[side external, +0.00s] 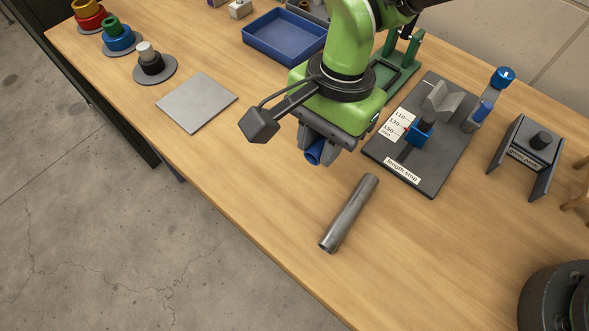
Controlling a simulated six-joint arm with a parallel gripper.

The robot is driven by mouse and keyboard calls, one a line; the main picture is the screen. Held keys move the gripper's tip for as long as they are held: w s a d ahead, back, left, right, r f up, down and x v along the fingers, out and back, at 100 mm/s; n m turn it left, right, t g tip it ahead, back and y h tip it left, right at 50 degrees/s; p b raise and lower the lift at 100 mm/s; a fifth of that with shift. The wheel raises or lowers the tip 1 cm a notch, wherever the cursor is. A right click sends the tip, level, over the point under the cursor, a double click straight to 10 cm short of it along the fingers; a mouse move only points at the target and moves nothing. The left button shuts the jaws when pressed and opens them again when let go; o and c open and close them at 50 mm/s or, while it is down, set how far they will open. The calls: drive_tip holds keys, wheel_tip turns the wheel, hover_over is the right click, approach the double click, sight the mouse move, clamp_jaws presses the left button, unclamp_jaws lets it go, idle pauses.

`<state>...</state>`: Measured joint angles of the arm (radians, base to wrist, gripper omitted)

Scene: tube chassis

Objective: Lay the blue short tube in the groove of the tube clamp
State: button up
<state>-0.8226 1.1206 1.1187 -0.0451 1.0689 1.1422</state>
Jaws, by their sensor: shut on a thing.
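My gripper (322,145) is above the table, pointing down, and is shut on the blue short tube (314,154). Only one end of the tube shows below the fingers; the rest is hidden by my gripper. A dark green frame with upright posts (411,52) stands behind my gripper and is partly hidden by my arm. It may be the tube clamp, but its groove cannot be made out. The tube is apart from it, nearer the camera.
A bare grey tube (348,212) lies on the table below my gripper. The length stop board (385,168) with a grey V-block (441,101) and blue stop is to the right. A blue tray (283,38) and grey plate (197,102) are to the left.

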drive_tip(key=w+d+r, duration=0.1)
drive_tip(key=w+d, duration=0.3)
drive_tip(key=d, duration=0.6)
drive_tip(key=w+d+r, duration=0.1)
drive_tip(key=w+d, duration=0.3)
drive_tip(key=d, duration=0.6)
drive_tip(key=shift+f, duration=2.9)
drive_tip(key=o, duration=0.9)
drive_tip(key=shift+r, duration=0.1)
wheel_tip(320, 180, up, 10)
drive_tip(key=w+d, duration=0.1)
drive_tip(key=shift+w+d+f, duration=0.2)
drive_tip(key=shift+w+d, duration=0.05)
